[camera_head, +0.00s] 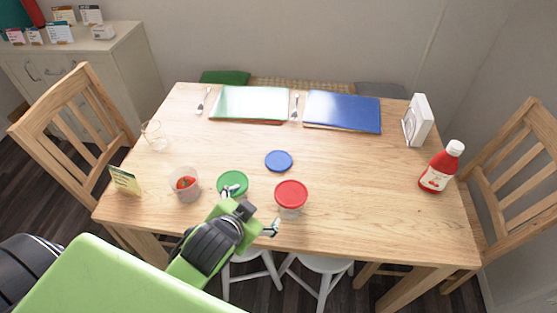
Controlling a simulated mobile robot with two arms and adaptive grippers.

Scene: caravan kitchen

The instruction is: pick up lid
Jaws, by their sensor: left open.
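Three round lids show on the wooden table (340,165). A blue lid (278,161) lies flat near the middle. A green lid (235,179) lies at the near side, partly covered by a fingertip of my left gripper. A red lid (291,192) sits on top of a clear container (290,212). My left gripper (250,209) is open, with its fingers spread between the green lid and the red-lidded container. Nothing shows between its fingers. I cannot tell whether it touches the green lid. My right gripper is not in view.
An open clear container (185,187) with red contents stands left of the green lid. A glass (154,136), a small card (126,180), a ketchup bottle (440,168) and a white box (417,120) stand near the edges. Two folders lie at the back. The right-centre is clear.

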